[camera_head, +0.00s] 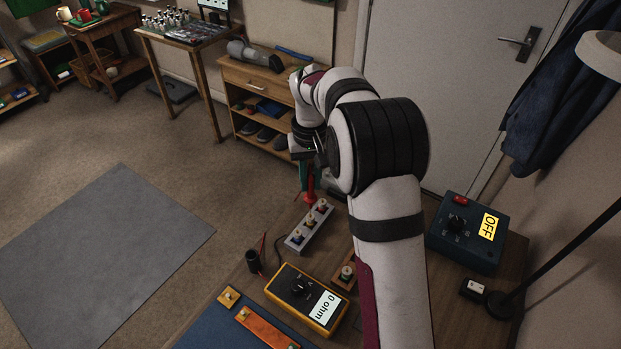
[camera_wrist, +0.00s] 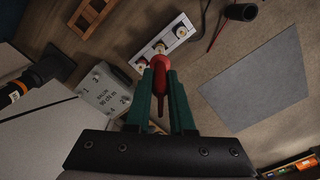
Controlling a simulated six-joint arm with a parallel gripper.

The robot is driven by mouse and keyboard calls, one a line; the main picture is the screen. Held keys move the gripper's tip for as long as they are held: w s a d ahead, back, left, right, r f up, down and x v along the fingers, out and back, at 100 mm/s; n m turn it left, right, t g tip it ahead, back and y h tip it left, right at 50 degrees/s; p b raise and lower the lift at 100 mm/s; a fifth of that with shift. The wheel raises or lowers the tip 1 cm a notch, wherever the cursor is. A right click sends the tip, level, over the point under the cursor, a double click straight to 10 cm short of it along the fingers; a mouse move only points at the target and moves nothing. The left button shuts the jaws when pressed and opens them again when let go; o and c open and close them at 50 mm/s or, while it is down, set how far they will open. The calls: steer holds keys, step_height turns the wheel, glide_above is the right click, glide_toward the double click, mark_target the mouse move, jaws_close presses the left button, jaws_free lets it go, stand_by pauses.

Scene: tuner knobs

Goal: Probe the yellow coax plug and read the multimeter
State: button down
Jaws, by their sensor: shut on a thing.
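My gripper (camera_head: 308,165) is shut on a red probe (camera_head: 310,186), which points down near the far end of a pale strip (camera_head: 299,246) with several coax plugs. In the wrist view, the green fingers (camera_wrist: 162,95) hold the red probe (camera_wrist: 160,68) close to the strip (camera_wrist: 170,38). Contact between the tip and a plug cannot be told. The plugs' colours are too small to read surely, so I cannot tell which is yellow. The yellow multimeter (camera_head: 281,289) has a black dial and its display (camera_head: 325,306) reads "0 ohm".
A black cup (camera_head: 254,261) stands left of the multimeter, with another thin probe beside it. A dark blue box (camera_head: 466,256) shows "OFF". A wooden block (camera_head: 345,281) with a knob sits right of the multimeter. An orange strip (camera_head: 262,331) lies in front.

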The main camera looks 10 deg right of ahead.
steer(key=shift+f, duration=0.35)
stand_by(3.3)
steer(key=shift+r, duration=0.1)
stand_by(1.2)
steer(key=shift+r, duration=2.45)
steer(key=s+r, duration=0.9)
steer(key=s, duration=0.3)
steer(key=w+f, duration=1.2)
steer(key=shift+f, duration=0.7)
